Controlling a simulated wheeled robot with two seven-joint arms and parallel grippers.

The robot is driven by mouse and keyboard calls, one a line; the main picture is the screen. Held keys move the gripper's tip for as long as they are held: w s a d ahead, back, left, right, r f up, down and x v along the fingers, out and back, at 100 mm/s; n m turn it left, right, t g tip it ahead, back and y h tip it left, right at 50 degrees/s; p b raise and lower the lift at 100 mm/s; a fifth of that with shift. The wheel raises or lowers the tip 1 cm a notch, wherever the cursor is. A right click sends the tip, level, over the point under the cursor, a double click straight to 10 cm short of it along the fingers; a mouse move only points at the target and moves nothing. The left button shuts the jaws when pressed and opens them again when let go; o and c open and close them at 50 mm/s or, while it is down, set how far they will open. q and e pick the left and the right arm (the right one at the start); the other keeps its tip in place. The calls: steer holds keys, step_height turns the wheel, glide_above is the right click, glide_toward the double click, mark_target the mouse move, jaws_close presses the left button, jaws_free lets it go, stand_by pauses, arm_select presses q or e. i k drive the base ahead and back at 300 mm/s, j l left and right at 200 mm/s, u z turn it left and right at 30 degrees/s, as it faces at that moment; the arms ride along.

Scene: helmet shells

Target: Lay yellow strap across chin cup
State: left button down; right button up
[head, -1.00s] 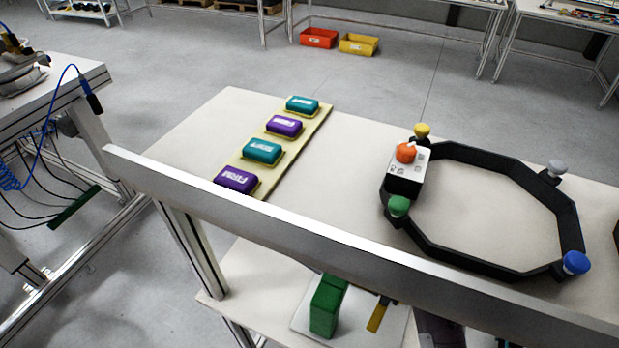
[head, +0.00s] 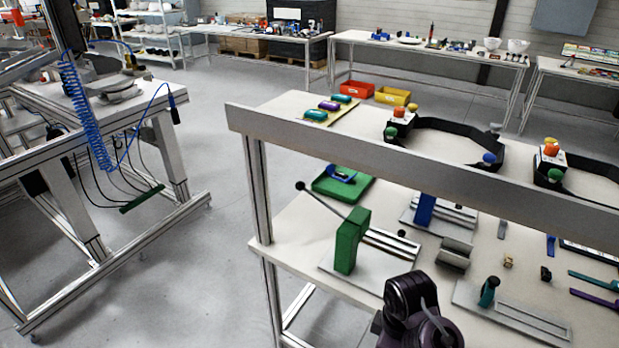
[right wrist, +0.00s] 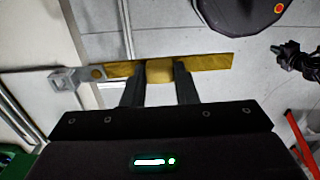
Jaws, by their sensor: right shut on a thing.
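The yellow strap (right wrist: 205,62) is between the fingers of my right gripper (right wrist: 160,75) in the right wrist view. My right gripper is shut on its middle, and both ends stick out sideways. A pale metal buckle (right wrist: 64,80) is at the strap's left end. I cannot surely identify the chin cup; a small blue curved piece with a dark part (head: 341,173) lies in a green tray (head: 322,187) on the lower shelf in the head view. My right gripper and the strap do not show in the head view. My left gripper is not in view.
The lower shelf (head: 283,243) holds a green block (head: 350,240) with a black-knobbed lever, a blue upright (head: 424,210) and metal fixtures. A pale rail (head: 420,165) runs across above it. Black frames with coloured knobs stand on the surface behind. Open floor lies left.

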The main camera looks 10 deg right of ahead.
mark_target(335, 174)
steer(key=j+u, duration=0.1)
steer(key=u, duration=0.3)
steer(key=i+u, duration=0.1)
steer(key=u, duration=0.3)
steer(key=i+u, duration=0.1)
steer(key=u, duration=0.25)
steer(key=i+u, duration=0.1)
steer(key=u, duration=0.3)
steer(key=i, duration=1.6)
steer(key=i+l+z, duration=0.1)
steer(key=i+z, duration=0.8)
steer(key=i+j+z, duration=0.25)
steer(key=i+z, duration=0.15)
steer(key=i+l+z, duration=0.25)
steer(key=z, duration=0.2)
steer(key=i+z, duration=0.85)
steer(key=i+j+z, duration=0.2)
steer(key=i+z, duration=0.2)
